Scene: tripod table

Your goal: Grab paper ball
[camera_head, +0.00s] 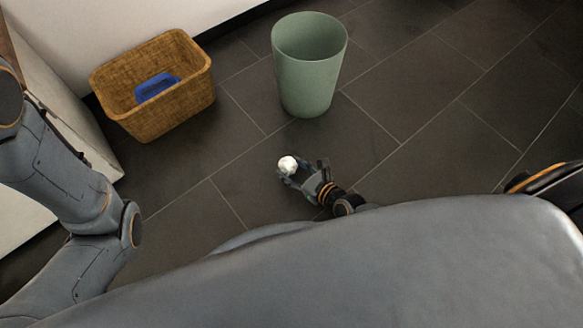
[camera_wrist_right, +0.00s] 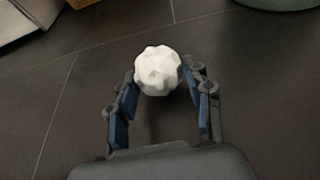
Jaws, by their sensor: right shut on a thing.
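The white crumpled paper ball (camera_head: 288,165) is at the tip of my right gripper (camera_head: 297,173) in the head view. In the right wrist view the paper ball (camera_wrist_right: 158,70) sits between the two fingertips of my right gripper (camera_wrist_right: 160,84), which is shut on it. The dark tiled floor shows behind the ball; how high the ball is above it I cannot tell. My left arm comes in at the left of the head view, but its gripper is not in view.
A green bin (camera_head: 308,85), open at the top, stands on the floor beyond my right gripper. A wicker basket (camera_head: 170,111) with a blue object (camera_head: 156,86) inside stands to its left, near the white wall. The floor right of the bin is clear.

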